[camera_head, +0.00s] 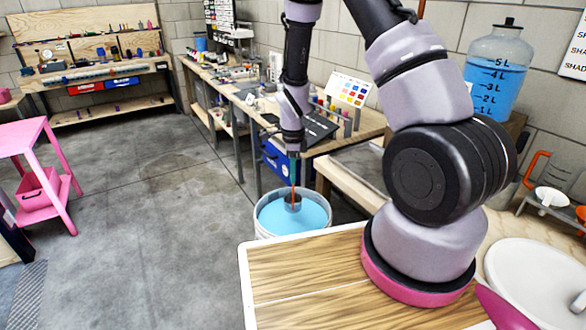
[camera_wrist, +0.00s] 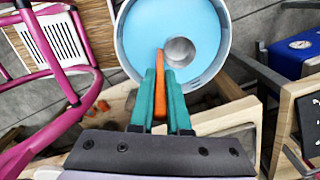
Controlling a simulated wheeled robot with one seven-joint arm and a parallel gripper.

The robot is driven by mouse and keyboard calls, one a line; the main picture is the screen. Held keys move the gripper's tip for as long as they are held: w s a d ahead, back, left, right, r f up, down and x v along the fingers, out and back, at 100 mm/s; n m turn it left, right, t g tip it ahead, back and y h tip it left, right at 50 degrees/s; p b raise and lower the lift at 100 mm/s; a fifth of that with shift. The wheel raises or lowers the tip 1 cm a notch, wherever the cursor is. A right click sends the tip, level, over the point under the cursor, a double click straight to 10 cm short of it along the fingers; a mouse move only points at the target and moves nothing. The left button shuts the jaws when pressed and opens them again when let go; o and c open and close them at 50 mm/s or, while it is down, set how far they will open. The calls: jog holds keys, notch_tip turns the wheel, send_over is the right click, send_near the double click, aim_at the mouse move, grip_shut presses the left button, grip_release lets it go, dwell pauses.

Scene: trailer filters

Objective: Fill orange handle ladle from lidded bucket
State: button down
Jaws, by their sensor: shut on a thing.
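My gripper (camera_head: 294,158) points down over an open bucket (camera_head: 262,234) of light blue liquid (camera_head: 310,217). Its teal fingers (camera_wrist: 163,78) are shut on the orange handle (camera_wrist: 160,82) of the ladle. The ladle's grey metal cup (camera_wrist: 180,51) is at the liquid in the bucket, inside the rim and clear of the wall. The cup also shows in the head view (camera_head: 293,203), with its upper part above the surface. I cannot tell how much liquid is in it. No lid is on the bucket (camera_wrist: 122,47).
A wooden top (camera_head: 310,275) lies in front of the bucket. A workbench (camera_head: 360,122) with cards and bottles stands behind it. A large blue-filled jug (camera_head: 497,75) and a round white basin-like thing (camera_head: 535,270) are on the right. A pink cart (camera_head: 40,165) is on the left, with open floor between.

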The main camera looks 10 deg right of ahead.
jog(key=shift+f, duration=5)
jog(key=shift+r, duration=0.15)
notch_tip(320, 180, up, 12)
jog(key=shift+f, duration=0.2)
dwell(1.5)
dwell(0.6)
